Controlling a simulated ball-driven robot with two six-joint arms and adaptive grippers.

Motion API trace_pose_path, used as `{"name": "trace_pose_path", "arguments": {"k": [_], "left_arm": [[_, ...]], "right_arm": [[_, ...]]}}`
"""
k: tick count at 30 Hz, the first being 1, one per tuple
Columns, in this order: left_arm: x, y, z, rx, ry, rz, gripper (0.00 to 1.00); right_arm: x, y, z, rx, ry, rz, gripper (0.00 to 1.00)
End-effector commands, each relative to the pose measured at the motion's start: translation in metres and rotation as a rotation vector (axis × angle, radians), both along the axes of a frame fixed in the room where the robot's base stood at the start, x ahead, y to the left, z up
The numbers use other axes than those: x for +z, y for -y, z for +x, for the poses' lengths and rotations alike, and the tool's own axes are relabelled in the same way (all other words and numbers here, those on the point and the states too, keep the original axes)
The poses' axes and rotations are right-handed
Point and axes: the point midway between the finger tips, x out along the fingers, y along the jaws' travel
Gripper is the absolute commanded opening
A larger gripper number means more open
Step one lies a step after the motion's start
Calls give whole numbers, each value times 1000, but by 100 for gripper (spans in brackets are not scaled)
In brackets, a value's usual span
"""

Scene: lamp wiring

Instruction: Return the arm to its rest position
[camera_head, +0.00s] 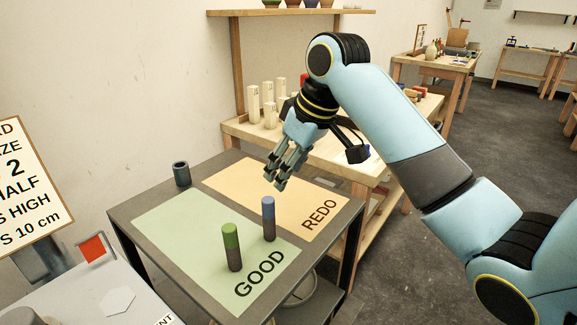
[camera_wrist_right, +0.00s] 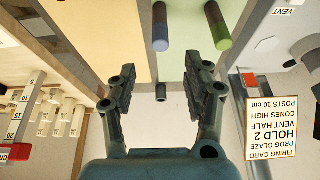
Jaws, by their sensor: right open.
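My right arm comes in from the right in the head view. Its gripper (camera_head: 280,171) is open and empty, above the far part of the table near the orange REDO mat (camera_head: 242,182). In the right wrist view the right gripper (camera_wrist_right: 165,75) shows its two fingers spread apart with nothing between them. A green-topped post (camera_head: 231,247) and a blue-topped post (camera_head: 268,218) stand upright on the green GOOD mat (camera_head: 178,237). In the right wrist view the blue-topped post (camera_wrist_right: 160,27) and green-topped post (camera_wrist_right: 222,28) show beyond the fingers. My left gripper is not in view.
A card sign (camera_head: 28,185) stands at the left. Grey floor (camera_head: 480,130) is open behind my arm.

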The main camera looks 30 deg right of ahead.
Motion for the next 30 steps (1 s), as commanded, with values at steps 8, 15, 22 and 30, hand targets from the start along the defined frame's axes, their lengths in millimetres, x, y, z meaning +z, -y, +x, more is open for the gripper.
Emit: {"name": "trace_pose_path", "arguments": {"k": [8,15,22,30], "left_arm": [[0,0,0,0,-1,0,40],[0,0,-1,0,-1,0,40],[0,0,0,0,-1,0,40],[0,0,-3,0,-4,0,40]], "right_arm": [[0,0,0,0,0,0,50],[-26,-5,-32,-25,-18,-13,50],[-72,-15,-135,-118,-44,-58,50],[-81,-16,-213,-199,-56,-92,50]]}}
